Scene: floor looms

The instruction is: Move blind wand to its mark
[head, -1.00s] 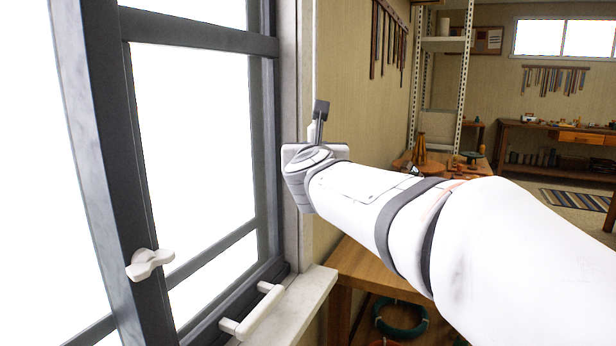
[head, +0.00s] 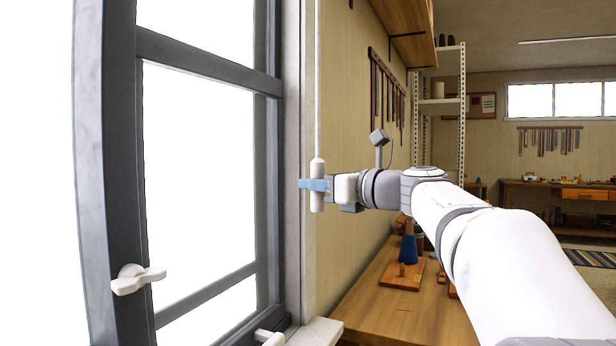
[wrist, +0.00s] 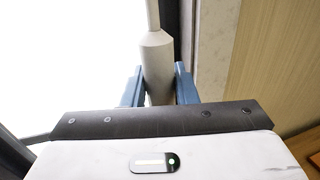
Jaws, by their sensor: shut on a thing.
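The blind wand is a thin white rod with a thicker white handle (head: 317,167) at its lower end. It hangs upright beside the window frame in the head view. My gripper (head: 314,185) reaches it from the right, with its blue fingers around the handle. In the wrist view the handle (wrist: 157,66) stands between the two blue fingers (wrist: 158,88), and the thin rod rises from its top. My gripper is shut on the handle. I cannot make out the mark in either view.
The dark window frame (head: 105,170) with a white latch handle (head: 138,279) is at the left. A pale sill (head: 316,333) lies below. A wooden bench (head: 385,310) stands under the right wall, with a blue-based object (head: 408,249) on it. A shelf rack (head: 440,106) stands behind.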

